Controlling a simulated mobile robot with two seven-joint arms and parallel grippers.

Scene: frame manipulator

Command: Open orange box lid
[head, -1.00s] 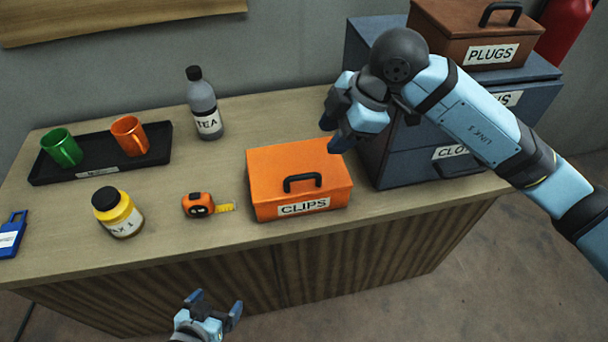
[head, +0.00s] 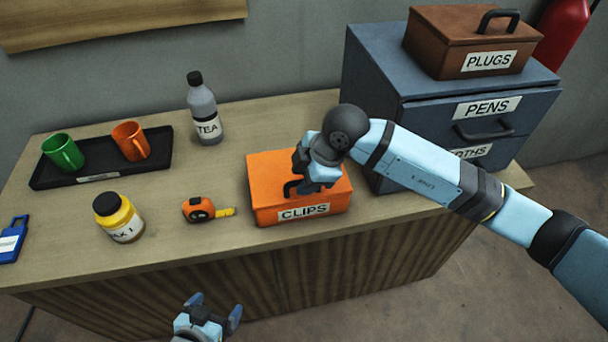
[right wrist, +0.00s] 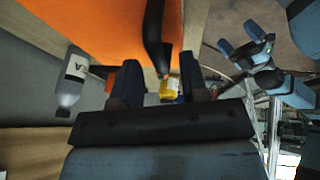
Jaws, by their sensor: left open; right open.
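The orange box (head: 266,172) with the CLIPS label sits on the wooden counter, its lid closed. Its black handle (head: 291,188) is on the lid and is partly hidden by my right gripper. My right gripper (head: 308,186) is open, just over the handle. In the right wrist view the orange lid (right wrist: 112,25) fills the top, and the dark handle (right wrist: 155,40) reaches down toward the gap between the open fingers (right wrist: 158,82). I cannot tell whether they touch it. My left gripper (head: 216,306) is open and empty, in front of the counter, low in the head view.
A tape measure (head: 198,209) lies just left of the box, with a yellow jar (head: 119,219) beyond it. A TEA bottle (head: 204,112) stands behind. A black tray (head: 100,170) holds green and orange mugs. A blue drawer cabinet (head: 395,85) stands close right, carrying a brown PLUGS box (head: 450,55).

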